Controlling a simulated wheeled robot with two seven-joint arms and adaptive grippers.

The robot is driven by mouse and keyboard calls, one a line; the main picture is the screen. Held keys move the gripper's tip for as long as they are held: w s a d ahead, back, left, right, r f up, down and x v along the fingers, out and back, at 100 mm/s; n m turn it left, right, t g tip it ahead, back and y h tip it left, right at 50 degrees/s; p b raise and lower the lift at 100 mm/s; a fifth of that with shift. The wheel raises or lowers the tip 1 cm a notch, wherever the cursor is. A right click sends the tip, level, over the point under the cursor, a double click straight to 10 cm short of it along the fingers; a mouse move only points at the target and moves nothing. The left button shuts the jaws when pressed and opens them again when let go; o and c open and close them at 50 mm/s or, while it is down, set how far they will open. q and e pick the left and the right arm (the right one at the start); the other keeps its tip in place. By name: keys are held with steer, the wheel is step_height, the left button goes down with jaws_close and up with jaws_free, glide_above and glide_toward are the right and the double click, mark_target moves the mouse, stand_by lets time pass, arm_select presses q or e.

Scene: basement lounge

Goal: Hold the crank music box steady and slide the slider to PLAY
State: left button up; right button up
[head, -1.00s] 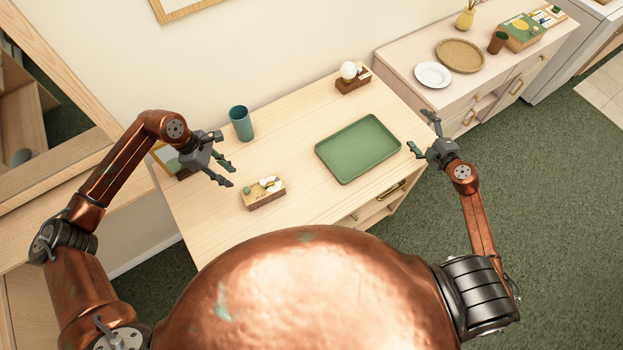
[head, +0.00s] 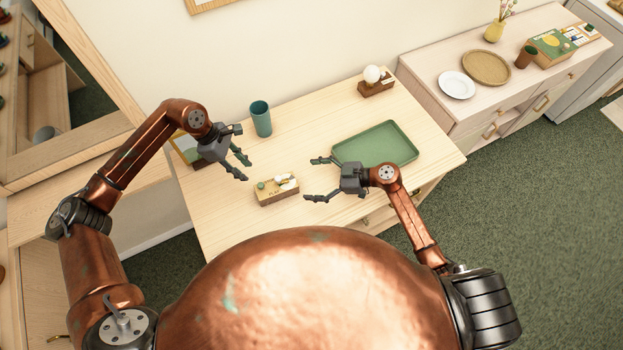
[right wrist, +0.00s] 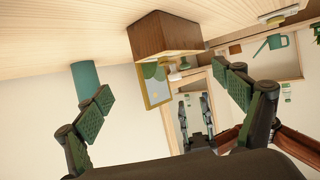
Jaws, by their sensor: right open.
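The crank music box (head: 277,191) is a small wooden block on the light wooden table, with a green knob and white parts on top. It also shows upside down in the right wrist view (right wrist: 164,36). The slider and its PLAY mark are too small to make out. My left gripper (head: 246,168) is open and empty, to the left of the box and apart from it. My right gripper (head: 309,180) is open and empty, just to the right of the box, its fingers pointing toward it. The box shows between the right fingers in the wrist view.
A teal cup (head: 261,119) stands behind my left gripper. A green tray (head: 376,144) lies behind my right gripper. A wooden block with a white globe (head: 376,88) is at the table's back. Bare tabletop (head: 305,128) lies between cup and tray.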

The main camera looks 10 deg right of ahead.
mark_target(289, 181)
steer(key=shift+a, duration=0.45)
steer(key=shift+x, duration=3.65)
steer(key=shift+s, duration=0.1)
steer(key=shift+c, duration=0.2)
